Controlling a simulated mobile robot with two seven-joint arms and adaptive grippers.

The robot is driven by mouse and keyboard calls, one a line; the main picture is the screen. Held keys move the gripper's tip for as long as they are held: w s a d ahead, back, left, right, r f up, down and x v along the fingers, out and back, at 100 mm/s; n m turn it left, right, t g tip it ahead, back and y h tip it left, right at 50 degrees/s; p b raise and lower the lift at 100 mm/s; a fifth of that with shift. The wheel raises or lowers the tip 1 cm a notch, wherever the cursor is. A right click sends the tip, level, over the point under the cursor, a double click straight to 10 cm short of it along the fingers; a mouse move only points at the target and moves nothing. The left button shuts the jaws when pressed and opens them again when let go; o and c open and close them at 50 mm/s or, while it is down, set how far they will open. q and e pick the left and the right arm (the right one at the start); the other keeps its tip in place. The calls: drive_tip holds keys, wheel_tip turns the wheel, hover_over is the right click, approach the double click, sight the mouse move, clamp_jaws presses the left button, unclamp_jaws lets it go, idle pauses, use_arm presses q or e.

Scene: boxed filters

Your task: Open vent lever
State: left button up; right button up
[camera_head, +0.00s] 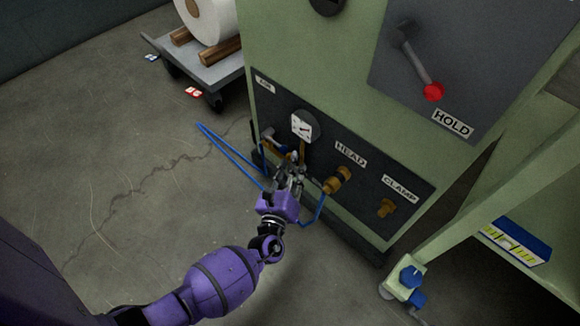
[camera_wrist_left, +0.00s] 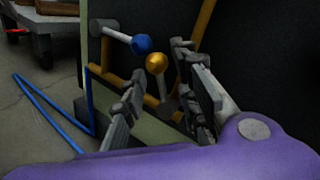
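Two ball-ended levers show in the left wrist view: one with a blue knob (camera_wrist_left: 141,44) on a pale rod pointing right, and one with a yellow knob (camera_wrist_left: 156,63) on a grey rod running down. No readable label shows which is the vent lever. My left gripper (camera_wrist_left: 160,100), purple with grey fingers, is open. The yellow-knob lever shows between its fingers; I cannot tell whether they touch. In the head view my left gripper (camera_head: 290,172) is at the lower panel (camera_head: 330,195), just below the gauge (camera_head: 302,125), and partly hides the levers. My right gripper is not in view.
Brass fittings labelled HEAD (camera_head: 338,180) and CLAMP (camera_head: 386,208) stick out right of the gripper. A blue hose (camera_head: 230,153) loops out left over the floor. A red-knobbed HOLD lever (camera_head: 433,91) is above. A cart (camera_head: 210,68) with a white roll stands behind left.

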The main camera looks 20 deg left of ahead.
use_arm(q)
drive_tip(key=shift+c, duration=0.5)
clamp_jaws()
